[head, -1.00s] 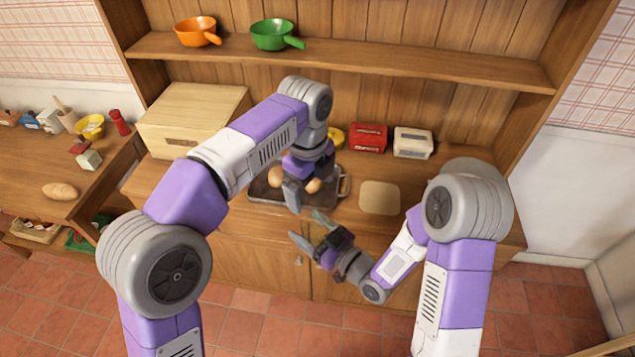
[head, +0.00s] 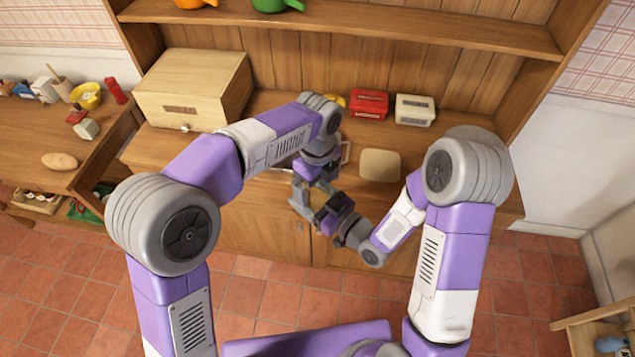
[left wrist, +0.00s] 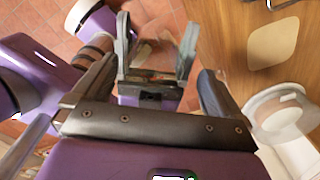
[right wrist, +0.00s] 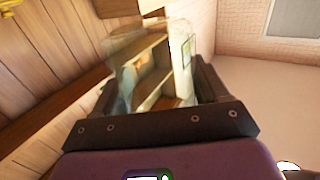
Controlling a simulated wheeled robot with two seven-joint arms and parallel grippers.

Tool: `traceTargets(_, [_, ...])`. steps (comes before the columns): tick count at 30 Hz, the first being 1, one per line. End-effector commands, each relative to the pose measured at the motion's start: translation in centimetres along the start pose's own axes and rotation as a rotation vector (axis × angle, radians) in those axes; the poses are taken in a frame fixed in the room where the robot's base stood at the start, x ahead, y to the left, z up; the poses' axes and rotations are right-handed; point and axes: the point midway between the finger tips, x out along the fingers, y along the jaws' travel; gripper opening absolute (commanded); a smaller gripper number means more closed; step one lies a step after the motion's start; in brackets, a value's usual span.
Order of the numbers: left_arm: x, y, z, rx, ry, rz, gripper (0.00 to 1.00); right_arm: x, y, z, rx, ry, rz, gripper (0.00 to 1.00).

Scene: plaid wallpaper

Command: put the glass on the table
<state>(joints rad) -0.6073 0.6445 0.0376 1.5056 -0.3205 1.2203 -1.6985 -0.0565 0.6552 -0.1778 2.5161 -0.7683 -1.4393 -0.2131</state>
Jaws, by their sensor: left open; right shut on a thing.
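The clear glass (right wrist: 150,65) fills the space between my right gripper's fingers in the right wrist view. My right gripper (head: 318,197) is shut on it, in front of the cabinet in the head view. My left gripper (head: 303,203) is open and close beside the right one, overlapping it in the head view. In the left wrist view, my right gripper (left wrist: 156,55) shows between my left gripper's spread fingers (left wrist: 158,90), with a faint see-through shape in its jaws. In the head view the glass is hard to make out against the grippers.
The wooden counter (head: 420,165) holds a tan board (head: 380,164), a red box (head: 369,103), a white box (head: 415,109) and a wooden bread box (head: 195,88). A side table at left holds a bread loaf (head: 59,161).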

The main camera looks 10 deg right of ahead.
Motion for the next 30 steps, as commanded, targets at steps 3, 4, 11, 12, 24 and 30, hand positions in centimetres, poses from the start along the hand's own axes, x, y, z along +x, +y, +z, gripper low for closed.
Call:
traceTargets(3, [0.36,0.02,0.01,-0.001,0.000,0.001,1.00,0.01,0.00,-0.05,0.000,0.001,0.000,0.38])
traceTargets(4, [0.39,0.02,0.01,-0.001,0.000,0.000,1.00,0.01,0.00,-0.05,0.000,0.001,0.000,0.38])
traceTargets(11, [0.39,0.02,0.02,-0.001,0.000,0.000,0.95,0.01,0.00,-0.05,0.000,0.001,0.000,0.38])
traceTargets(12, [0.39,0.01,0.02,-0.001,0.000,0.000,0.89,0.01,0.00,-0.05,0.000,0.001,0.000,0.38])
traceTargets(24, [0.26,-0.19,-0.01,0.001,-0.001,-0.008,0.37,0.05,-0.34,-0.09,0.000,0.002,-0.010,0.81])
traceTargets(30, [0.28,-0.15,-0.04,0.001,0.000,-0.006,0.36,0.04,-0.26,-0.04,0.001,0.001,-0.007,1.00])
